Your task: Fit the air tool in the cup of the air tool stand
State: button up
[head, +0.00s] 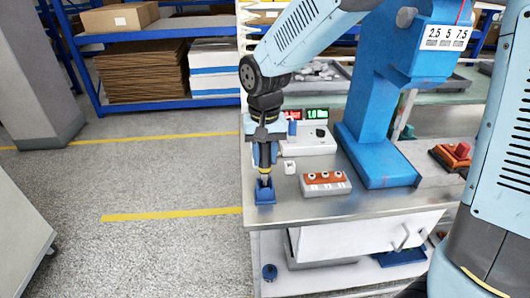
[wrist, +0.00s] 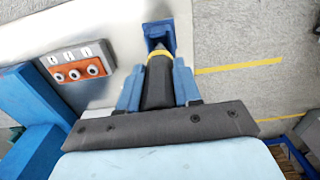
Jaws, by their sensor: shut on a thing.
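My gripper (head: 265,158) is shut on the air tool, a dark body with a yellow ring (head: 265,170), and holds it about upright, tip down. In the wrist view the blue fingers of my gripper (wrist: 158,80) lie on both sides of the dark air tool (wrist: 158,85). The blue air tool stand (head: 265,197) is on the bench near its left front edge, directly under the tool. It also shows in the wrist view (wrist: 158,28), just beyond the tool's tip. The tip is at the stand's cup; I cannot tell how far inside it is.
An orange and white box with round sockets (head: 325,183) sits right of the stand. A small white block (head: 290,168) and a white meter with lit displays (head: 310,142) are behind. A large blue press (head: 375,110) stands farther right. The bench edge is close on the left.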

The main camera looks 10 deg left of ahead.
aim_at(265, 165)
jog(key=shift+f, duration=1.95)
jog(key=o, duration=1.1)
jog(key=shift+r, duration=0.1)
notch_tip(265, 165, up, 14)
jog(key=shift+f, duration=0.25)
jog(key=s+d+r+m+t, duration=0.1)
jog(key=s+d+r+t, duration=0.1)
jog(key=d, duration=0.8)
jog(key=s+d+r+m+t, duration=0.1)
jog(key=s+d, duration=0.4)
jog(key=d, duration=0.5)
jog(key=s+d+r+t, duration=0.2)
jog(key=s+d+r, duration=0.1)
jog(key=d, duration=0.8)
jog(key=shift+s+r+m+t, duration=0.1)
jog(key=shift+s+m+t, duration=0.2)
jog(key=shift+m, duration=0.1)
